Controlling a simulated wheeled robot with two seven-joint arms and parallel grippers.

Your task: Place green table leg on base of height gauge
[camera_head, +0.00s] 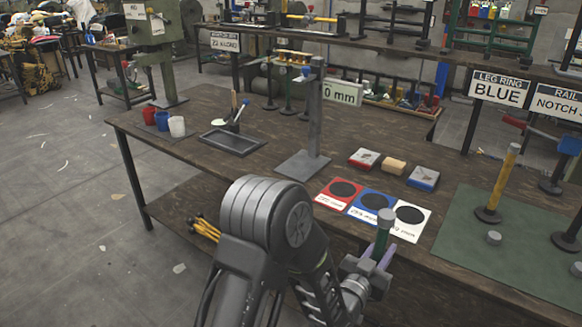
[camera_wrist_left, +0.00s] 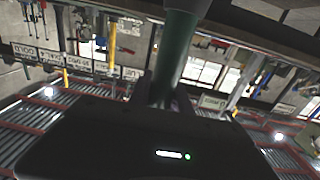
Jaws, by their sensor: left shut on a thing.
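The height gauge (camera_head: 315,115) stands on the table, a grey upright post on a flat grey square base (camera_head: 302,165), with a sign reading "0 mm" beside the post. The base is bare. My left gripper (camera_head: 375,262) is shut on the green table leg (camera_head: 383,238), near the table's front edge, in front and to the right of the base. The leg is roughly upright with a grey top end. In the left wrist view the green leg (camera_wrist_left: 178,48) rises between the fingers; its lower part is hidden. My right gripper is not in view.
Red, blue and white cards with black discs (camera_head: 372,201) lie right of the base. Small red, tan and blue blocks (camera_head: 393,166) lie behind them. A black tray (camera_head: 232,142) and cups (camera_head: 177,126) are left. A green mat (camera_head: 470,245) holds a yellow leg (camera_head: 502,180).

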